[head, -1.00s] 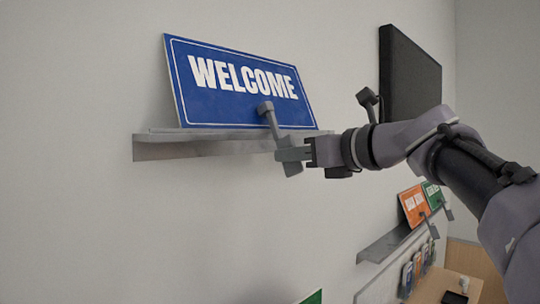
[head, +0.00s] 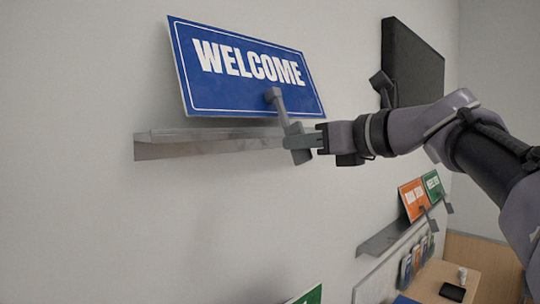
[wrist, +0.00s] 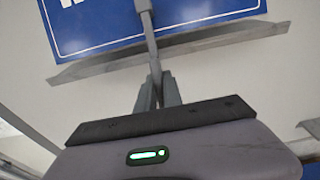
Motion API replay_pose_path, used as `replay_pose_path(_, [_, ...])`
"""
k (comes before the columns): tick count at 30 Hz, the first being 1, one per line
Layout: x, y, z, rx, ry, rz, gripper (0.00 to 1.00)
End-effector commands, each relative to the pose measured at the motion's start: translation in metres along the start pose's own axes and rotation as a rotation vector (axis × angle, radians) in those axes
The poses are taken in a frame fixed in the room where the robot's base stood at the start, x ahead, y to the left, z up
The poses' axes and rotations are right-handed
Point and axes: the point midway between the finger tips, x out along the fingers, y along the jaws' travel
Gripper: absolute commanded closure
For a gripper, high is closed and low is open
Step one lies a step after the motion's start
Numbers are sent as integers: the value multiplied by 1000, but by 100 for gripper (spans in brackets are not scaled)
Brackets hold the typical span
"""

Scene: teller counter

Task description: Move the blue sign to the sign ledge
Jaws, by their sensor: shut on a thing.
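The blue sign (head: 225,88) reads WELCOME in white and has a white border. It is tilted in the head view, with its lower edge a little above the upper grey ledge (head: 165,148). A grey handle (head: 276,98) stands out from its front. My gripper (head: 303,143) is shut on the lower end of this handle. In the wrist view the fingers (wrist: 157,90) close around the handle, and the blue sign (wrist: 95,28) shows behind, its upper part cut off. A lower ledge (head: 385,239) at right bears an orange sign (head: 413,200) and a green sign (head: 433,187).
A dark screen (head: 412,62) is mounted on the wall right of the blue sign. Below right are a counter (head: 425,286) with a dark tablet (head: 452,292) and a row of small coloured items. Another green sign (head: 308,296) peeks in at the bottom. The wall between is bare.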

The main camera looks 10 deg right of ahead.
Motion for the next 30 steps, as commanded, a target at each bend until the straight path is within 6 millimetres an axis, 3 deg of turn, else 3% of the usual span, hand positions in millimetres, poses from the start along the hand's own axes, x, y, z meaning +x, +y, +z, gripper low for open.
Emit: replay_pose_path(30, [-81,0,6,-1,-1,0,100])
